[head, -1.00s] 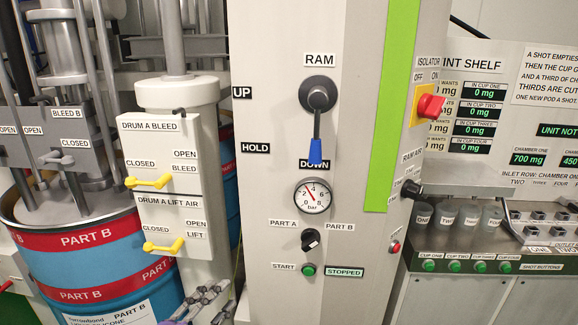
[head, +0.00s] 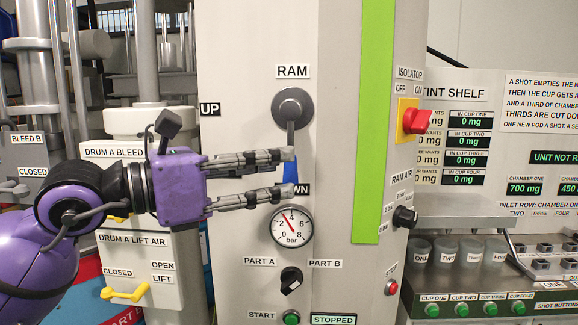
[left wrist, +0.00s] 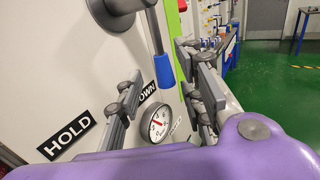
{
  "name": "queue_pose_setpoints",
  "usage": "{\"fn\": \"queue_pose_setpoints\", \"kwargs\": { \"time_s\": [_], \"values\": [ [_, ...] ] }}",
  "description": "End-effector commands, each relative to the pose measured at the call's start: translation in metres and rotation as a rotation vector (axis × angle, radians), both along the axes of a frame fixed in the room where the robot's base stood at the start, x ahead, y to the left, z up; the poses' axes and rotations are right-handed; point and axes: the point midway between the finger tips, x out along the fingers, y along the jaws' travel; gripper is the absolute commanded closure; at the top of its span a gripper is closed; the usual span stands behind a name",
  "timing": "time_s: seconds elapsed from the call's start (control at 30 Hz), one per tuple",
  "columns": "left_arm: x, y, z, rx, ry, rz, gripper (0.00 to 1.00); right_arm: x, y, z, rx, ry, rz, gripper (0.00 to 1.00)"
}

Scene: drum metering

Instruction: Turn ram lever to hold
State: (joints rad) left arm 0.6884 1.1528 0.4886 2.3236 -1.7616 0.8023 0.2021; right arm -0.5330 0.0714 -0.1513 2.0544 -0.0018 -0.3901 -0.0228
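The ram lever (head: 292,139) hangs from its round grey hub under the RAM label, its blue handle (head: 291,171) pointing down beside the DOWN label, which is partly hidden. My left gripper (head: 282,174) reaches in from the left with its fingers spread, one above the other, across the handle's height. In the left wrist view the blue handle (left wrist: 165,70) stands beyond and between the two open fingers, with no clear contact. The HOLD label (left wrist: 68,136) shows in the left wrist view; my gripper hides it in the head view. My right gripper is not in view.
A pressure gauge (head: 291,225) sits just below the lever, with a black PART A/PART B selector (head: 291,281) under it. A red isolator switch (head: 416,121) is to the right. Yellow valve handles (head: 125,292) are at left. The panel right of the lever is clear.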

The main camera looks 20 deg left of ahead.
Motion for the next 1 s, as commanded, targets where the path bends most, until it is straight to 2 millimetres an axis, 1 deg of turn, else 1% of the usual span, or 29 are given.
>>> {"fn": "queue_pose_setpoints", "kwargs": {
  "time_s": [0.03, 0.1, 0.3, 0.63, 0.67, 0.9, 1.0],
  "values": [
    [0.005, -0.006, 0.003, 0.001, -0.003, -0.003, 0.65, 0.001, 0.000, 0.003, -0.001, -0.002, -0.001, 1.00],
    [0.012, -0.012, 0.003, 0.000, -0.004, -0.003, 0.65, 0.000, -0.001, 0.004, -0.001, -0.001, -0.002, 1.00],
    [0.027, -0.023, 0.001, -0.001, -0.001, -0.002, 0.65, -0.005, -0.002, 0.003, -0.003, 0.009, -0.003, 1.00],
    [0.030, -0.026, 0.000, -0.002, 0.001, -0.001, 0.65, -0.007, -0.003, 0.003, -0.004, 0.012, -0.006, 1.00],
    [0.030, -0.026, 0.000, -0.002, 0.001, -0.001, 0.68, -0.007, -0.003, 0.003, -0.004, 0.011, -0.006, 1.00],
    [0.030, -0.025, 0.000, -0.001, 0.001, -0.001, 0.99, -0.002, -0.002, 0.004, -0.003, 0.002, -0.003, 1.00],
    [0.030, -0.025, 0.000, -0.001, 0.000, 0.000, 1.00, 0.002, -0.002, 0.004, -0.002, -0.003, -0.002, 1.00]
  ]
}}
